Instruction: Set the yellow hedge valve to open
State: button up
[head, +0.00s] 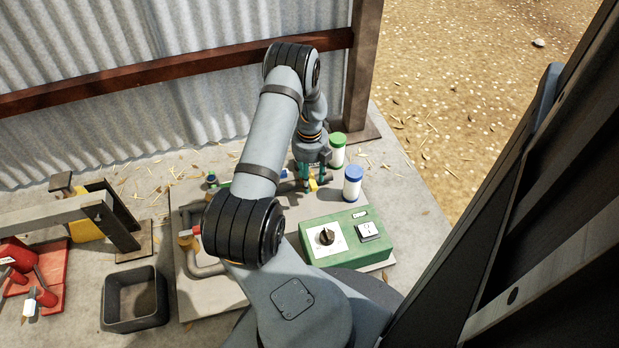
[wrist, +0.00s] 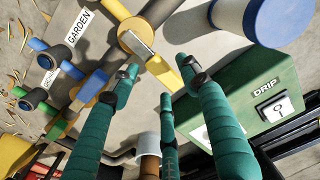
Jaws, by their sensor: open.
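A valve with a yellow lever (wrist: 163,72) shows in the wrist view on a round brass-coloured body (wrist: 137,36); I see no hedge label. In the head view a small yellow part (head: 313,185) shows beneath my gripper. My gripper (head: 314,184) points down over the back of the grey board (head: 235,290). In the wrist view its teal fingers (wrist: 165,84) are open and spread, with the lever's end between and just beyond their tips. Contact cannot be told. My arm hides part of the board in the head view.
A green box (head: 318,256) marked DRIP, with a knob and switch, stands right of the valve. A blue-lidded bottle (head: 352,187) and a green-lidded bottle (head: 337,156) stand close beside my gripper. Other valves lie left, near the GARDEN label (wrist: 73,29). A dark bin (head: 112,320) stands front left.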

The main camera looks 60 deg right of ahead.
notch_tip(320, 180, up, 12)
jog(key=shift+f, duration=0.15)
dwell(0.4)
notch_tip(320, 180, down, 12)
jog(key=shift+r, duration=0.1)
dwell(0.5)
